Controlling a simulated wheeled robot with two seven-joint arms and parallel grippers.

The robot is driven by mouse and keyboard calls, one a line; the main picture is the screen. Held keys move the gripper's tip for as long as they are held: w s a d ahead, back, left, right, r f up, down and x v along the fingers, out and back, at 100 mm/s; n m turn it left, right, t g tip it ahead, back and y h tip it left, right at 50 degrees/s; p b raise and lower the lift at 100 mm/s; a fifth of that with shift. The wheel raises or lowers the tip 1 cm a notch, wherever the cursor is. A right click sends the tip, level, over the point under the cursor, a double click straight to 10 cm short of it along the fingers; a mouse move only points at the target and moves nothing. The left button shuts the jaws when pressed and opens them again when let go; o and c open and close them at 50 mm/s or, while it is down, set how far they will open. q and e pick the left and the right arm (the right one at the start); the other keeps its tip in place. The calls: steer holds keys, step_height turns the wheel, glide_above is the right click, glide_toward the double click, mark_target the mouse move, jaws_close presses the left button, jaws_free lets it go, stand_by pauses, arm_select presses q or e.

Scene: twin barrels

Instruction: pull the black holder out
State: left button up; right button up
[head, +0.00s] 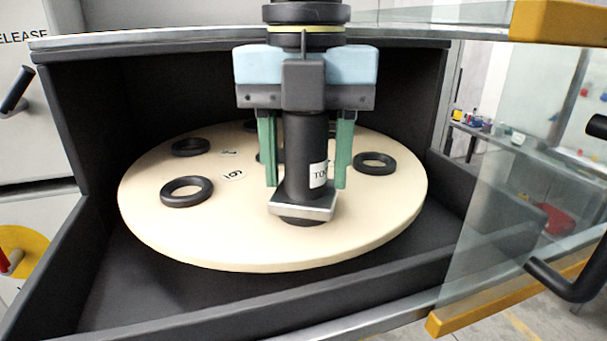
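The black holder (299,160) is an upright dark cylinder with a white label, partly cut off, reading "TO". A square silver plate (308,209) is at its lower end, with a black round part just below. It stands near the front of the round cream turntable (240,245). My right gripper (306,187) comes down from above, its two green fingers on either side of the holder. Narrow gaps show between fingers and holder, so it looks open around it. The holder's top is hidden under the gripper body. My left gripper is not in view.
Black rings (187,191) sit on the turntable, another one (374,163) to the right of the gripper. A dark cabinet wall (100,130) encloses the turntable at the back and sides. A glass door (500,210) with a black handle (570,285) stands open at the right.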

steer(key=c, duration=0.9)
steer(key=shift+r, duration=0.1)
steer(key=shift+r, duration=0.6)
steer(key=shift+r, duration=4.75)
